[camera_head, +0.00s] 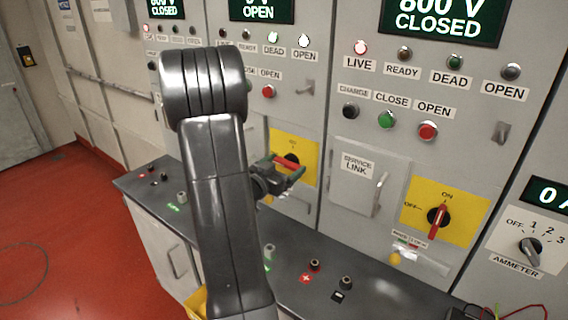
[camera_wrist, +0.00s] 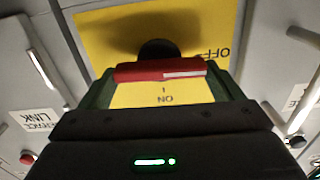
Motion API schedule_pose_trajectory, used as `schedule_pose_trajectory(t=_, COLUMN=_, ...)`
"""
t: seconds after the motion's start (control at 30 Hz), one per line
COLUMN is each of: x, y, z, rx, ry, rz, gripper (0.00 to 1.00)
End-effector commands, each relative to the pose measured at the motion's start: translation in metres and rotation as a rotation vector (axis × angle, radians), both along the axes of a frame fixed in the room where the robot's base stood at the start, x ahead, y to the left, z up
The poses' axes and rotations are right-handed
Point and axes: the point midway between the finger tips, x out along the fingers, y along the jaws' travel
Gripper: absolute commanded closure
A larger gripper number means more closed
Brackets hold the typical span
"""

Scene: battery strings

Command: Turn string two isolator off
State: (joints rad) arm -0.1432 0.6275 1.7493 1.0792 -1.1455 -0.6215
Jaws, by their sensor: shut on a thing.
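The middle panel's yellow isolator plate (camera_head: 306,147) has a black hub (camera_head: 292,159) and a red handle (camera_head: 287,163). My gripper (camera_head: 283,172) is shut on the red handle in front of this plate. In the wrist view the picture is upside down. The red handle (camera_wrist: 160,70) lies level between the green fingers, its white-marked end toward the OFF label (camera_wrist: 212,53). The ON label (camera_wrist: 168,99) shows below the handle. The middle panel's display (camera_head: 262,10) reads 0 V OPEN, with its DEAD and OPEN lamps lit.
The right panel has its own isolator (camera_head: 438,217) pointing to ON, with display (camera_head: 446,17) reading 800 V CLOSED. A service link cover (camera_head: 357,175) sits between the isolators. A bench ledge (camera_head: 385,283) with terminals runs below. Red floor (camera_head: 65,215) is clear at left.

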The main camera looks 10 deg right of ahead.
Motion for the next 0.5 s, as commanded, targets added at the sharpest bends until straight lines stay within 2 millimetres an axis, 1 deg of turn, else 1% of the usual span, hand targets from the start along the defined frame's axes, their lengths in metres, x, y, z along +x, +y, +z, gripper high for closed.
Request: schedule_pose_trajectory(t=0.5, x=-0.0002, y=0.0002, z=-0.0009, rx=-0.037, ry=0.039, rz=0.0, gripper=0.36)
